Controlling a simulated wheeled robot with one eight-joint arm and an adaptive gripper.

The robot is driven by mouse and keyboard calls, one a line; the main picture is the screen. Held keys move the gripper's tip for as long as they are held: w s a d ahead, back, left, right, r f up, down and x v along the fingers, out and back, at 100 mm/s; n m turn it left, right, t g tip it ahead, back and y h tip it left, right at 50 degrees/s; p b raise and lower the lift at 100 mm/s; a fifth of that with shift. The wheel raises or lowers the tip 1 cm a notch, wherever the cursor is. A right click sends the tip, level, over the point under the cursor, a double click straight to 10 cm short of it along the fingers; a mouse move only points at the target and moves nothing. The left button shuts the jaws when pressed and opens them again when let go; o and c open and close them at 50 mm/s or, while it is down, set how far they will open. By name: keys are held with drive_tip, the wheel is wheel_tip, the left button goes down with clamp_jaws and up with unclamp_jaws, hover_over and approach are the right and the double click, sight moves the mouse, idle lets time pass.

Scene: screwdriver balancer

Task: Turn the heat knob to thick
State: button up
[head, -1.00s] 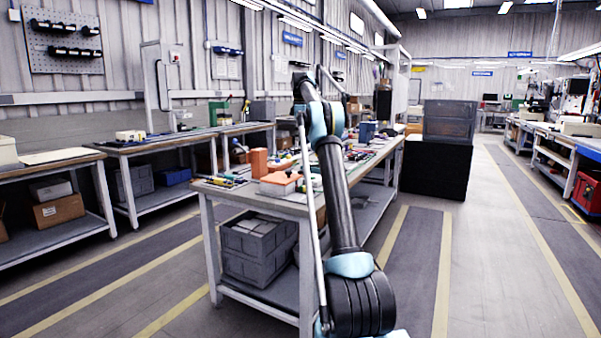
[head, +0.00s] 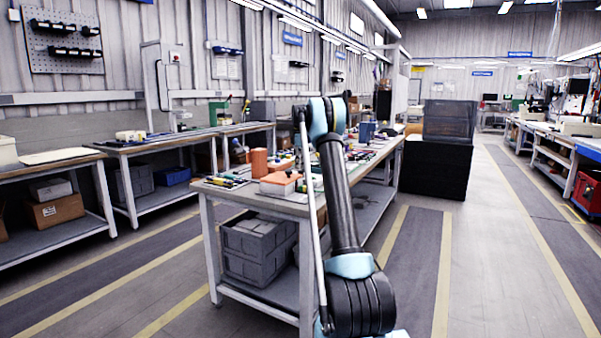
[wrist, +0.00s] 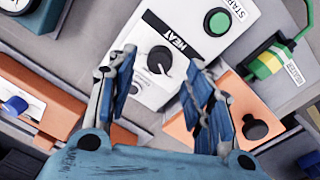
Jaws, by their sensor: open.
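The heat knob (wrist: 159,61) is a round dark knob with a white pointer line, on a white panel (wrist: 151,21) marked HEAT, in the upper middle of the wrist view. The setting marks around it are too small to read. My gripper (wrist: 160,75) comes up from the bottom of the wrist view. Its two blue-padded fingers are open and empty, one on each side below the knob. The knob shows beyond the gap between them; I cannot tell how far off it is. In the head view my gripper is not visible.
A green START button (wrist: 217,22) sits on the same panel, right of the knob. Orange blocks lie left and right of the fingers. In the head view, a workbench (head: 262,201) holds several tools.

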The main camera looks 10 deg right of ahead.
drive_tip(key=shift+w+f, duration=0.1)
drive_tip(key=shift+f, duration=1.6)
drive_tip(key=shift+c, duration=0.4)
drive_tip(key=c, duration=1)
drive_tip(key=shift+d, duration=0.15)
